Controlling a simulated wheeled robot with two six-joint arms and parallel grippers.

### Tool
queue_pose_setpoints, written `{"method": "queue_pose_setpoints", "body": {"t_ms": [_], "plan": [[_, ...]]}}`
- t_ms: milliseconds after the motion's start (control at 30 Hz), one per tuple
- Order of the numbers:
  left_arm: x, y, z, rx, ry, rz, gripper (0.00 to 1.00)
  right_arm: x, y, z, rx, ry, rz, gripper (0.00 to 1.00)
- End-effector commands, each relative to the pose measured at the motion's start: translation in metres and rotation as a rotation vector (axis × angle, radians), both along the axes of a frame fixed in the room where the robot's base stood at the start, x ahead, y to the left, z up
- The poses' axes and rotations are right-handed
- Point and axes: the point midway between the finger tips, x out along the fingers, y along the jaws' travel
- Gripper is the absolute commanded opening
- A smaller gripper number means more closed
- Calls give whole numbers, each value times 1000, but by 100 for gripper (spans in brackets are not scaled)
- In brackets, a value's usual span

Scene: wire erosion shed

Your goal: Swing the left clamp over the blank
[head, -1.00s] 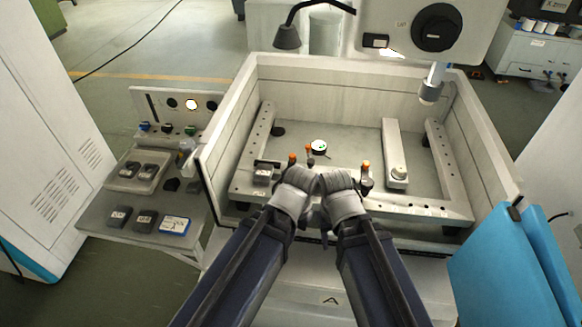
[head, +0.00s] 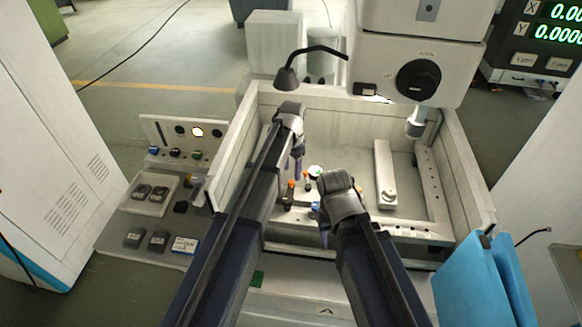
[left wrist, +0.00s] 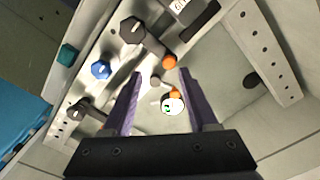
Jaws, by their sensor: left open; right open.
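In the head view, two orange-tipped posts stand close together in the machine tub: a darker-based one (head: 291,186) and a thinner one (head: 307,178). I cannot tell which is the left clamp. The left wrist view shows two orange tips, one (left wrist: 169,62) beside a dark hexagonal knob and a smaller one (left wrist: 176,94) by a white round dial (left wrist: 172,106). My left gripper (head: 293,165) is open above them; in its wrist view (left wrist: 160,98) the smaller tip shows between its fingers. My right gripper (head: 320,222) is open near the front rail. The blank is not clearly identifiable.
Tub walls (head: 340,112) surround the fixture frame. A lamp (head: 287,78) and the machine head (head: 416,80) hang above. A side shelf with a tray (head: 150,205) lies left; blue panels (head: 470,285) stand right.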

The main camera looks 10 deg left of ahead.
Motion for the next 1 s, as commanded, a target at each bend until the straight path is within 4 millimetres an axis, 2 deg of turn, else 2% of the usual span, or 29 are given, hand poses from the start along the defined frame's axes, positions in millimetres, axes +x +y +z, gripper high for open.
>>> {"method": "queue_pose_setpoints", "body": {"t_ms": [33,100,467,1000], "plan": [[13,2,8,-3,-1,-14,59,0,0,8,0,0,-1,50],[18,4,10,-6,-3,-30,59,0,0,10,0,0,-1,50],[17,5,-1,-6,-3,-36,59,0,0,-1,0,0,-2,50],[17,5,-63,-6,-3,-35,59,0,0,-63,-1,-1,4,50]]}}
